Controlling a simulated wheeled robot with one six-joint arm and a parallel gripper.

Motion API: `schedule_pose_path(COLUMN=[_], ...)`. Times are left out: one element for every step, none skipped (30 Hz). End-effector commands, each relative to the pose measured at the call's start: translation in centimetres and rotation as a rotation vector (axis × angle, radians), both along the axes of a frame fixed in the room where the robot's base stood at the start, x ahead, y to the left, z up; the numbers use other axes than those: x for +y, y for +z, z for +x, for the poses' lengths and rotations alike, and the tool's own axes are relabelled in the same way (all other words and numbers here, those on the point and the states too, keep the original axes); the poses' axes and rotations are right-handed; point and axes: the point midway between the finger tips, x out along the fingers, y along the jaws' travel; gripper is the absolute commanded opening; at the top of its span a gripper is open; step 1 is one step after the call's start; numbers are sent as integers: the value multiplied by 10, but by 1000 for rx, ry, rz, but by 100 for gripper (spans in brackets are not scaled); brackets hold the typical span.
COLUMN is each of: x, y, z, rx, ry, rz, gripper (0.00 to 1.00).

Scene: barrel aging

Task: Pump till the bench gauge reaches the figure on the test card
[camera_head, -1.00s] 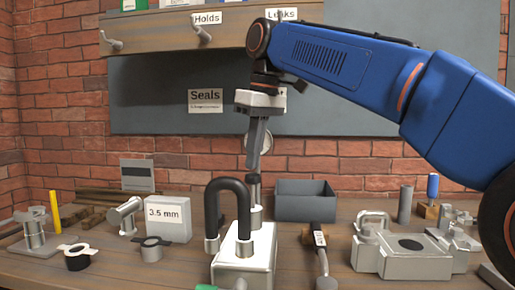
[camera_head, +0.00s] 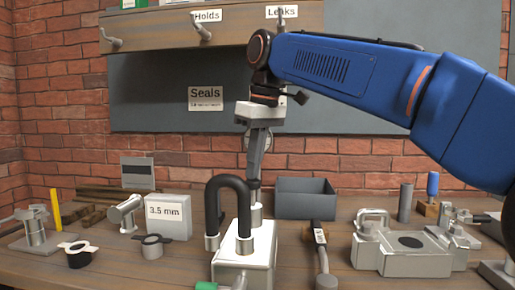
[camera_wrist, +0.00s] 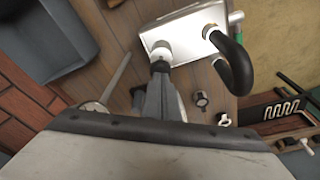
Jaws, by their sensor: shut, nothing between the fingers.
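A pale block (camera_head: 244,262) with a looped black hose (camera_head: 229,184) stands at the front middle of the bench. A pale cylinder (camera_head: 255,214) with a dark plunger rises behind the hose. My gripper (camera_head: 253,180) is shut and points down, its fingertips at the plunger top, apparently touching it.
A white "3.5 mm" box (camera_head: 168,216) and ring-shaped parts (camera_head: 78,255) stand left. A grey open bin (camera_head: 306,198) is behind, a dark-handled tool (camera_head: 320,240) right of the block, and a metal fixture (camera_head: 408,254) further right. A peg shelf (camera_head: 205,32) hangs above.

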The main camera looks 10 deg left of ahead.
Motion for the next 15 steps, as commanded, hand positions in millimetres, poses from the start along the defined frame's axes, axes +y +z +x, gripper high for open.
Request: schedule_pose_path(x=[0,0,0,0,0,0,0,0,0,0,0,0,0,0,0], y=[-4,-6,-8,-10,-12,-15,-17,-19,-21,-21,-21,-21,-21,-21,-21], z=[0,0,0,0,0,0,0,0,0,0,0,0,0,0,0], rx=[2,2,0,0,2,2,2,2,0,0,0,0,0,0,0], ry=[0,0,0,0,0,0,0,0,0,0,0,0,0,0,0], rz=[-1,-1,-1,-1,-1,-1,-1,-1,-1,0,0,0,0,0,-1], gripper=[0,0,0,0,0,0,0,0,0,0,0,0,0,0,0])
